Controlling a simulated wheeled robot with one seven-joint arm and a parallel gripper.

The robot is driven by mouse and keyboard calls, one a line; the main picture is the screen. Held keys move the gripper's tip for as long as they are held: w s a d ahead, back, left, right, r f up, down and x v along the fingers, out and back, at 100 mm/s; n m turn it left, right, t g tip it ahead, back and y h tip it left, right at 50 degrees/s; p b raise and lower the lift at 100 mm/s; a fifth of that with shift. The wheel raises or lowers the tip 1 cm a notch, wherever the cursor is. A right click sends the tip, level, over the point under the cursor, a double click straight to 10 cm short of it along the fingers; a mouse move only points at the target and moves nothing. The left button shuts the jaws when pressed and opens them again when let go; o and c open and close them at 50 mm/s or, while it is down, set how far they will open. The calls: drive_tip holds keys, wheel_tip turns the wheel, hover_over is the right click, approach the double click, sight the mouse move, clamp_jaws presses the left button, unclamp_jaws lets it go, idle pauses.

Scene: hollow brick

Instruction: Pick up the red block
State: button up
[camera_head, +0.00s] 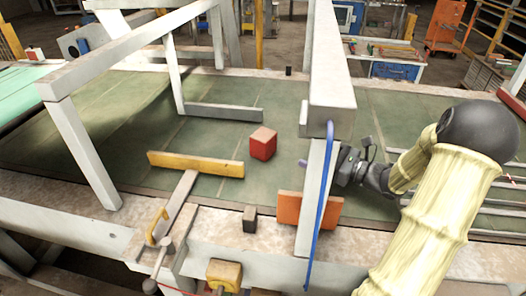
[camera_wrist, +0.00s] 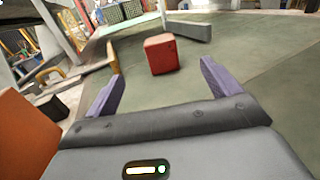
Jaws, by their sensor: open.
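The red block (camera_head: 263,144) stands on the green surface near the middle of the head view, with a lighter top. In the wrist view the red block (camera_wrist: 161,54) stands ahead of my gripper, between the lines of its two fingers and apart from them. My gripper (camera_wrist: 160,85) is open and empty, with purple fingers spread wide. In the head view my gripper (camera_head: 303,162) is mostly hidden behind a white upright post; a purple fingertip shows just left of the post, to the right of the block.
A white metal frame (camera_head: 333,70) with a blue cable rises between my arm and the block. An orange plate (camera_head: 309,211) stands at its foot. A yellow bar (camera_head: 195,164) lies left of the block, and a grey bar (camera_head: 238,112) lies behind it. Green surface around the block is clear.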

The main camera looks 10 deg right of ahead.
idle(0.3)
drive_tip(key=shift+w+a, duration=0.15)
drive_tip(key=shift+a, duration=0.05)
drive_tip(key=p, duration=0.3)
approach(255, 132)
drive_tip(key=shift+w+a, duration=0.25)
drive_tip(key=shift+w, duration=0.4)
drive_tip(key=shift+w+a+f, duration=0.15)
drive_tip(key=shift+w+a, duration=0.15)
drive_tip(key=shift+w, duration=0.15)
drive_tip(key=shift+s, duration=0.1)
drive_tip(key=shift+p+x, duration=1.1)
drive_tip(key=shift+x, duration=1.55)
drive_tip(key=shift+f, duration=0.1)
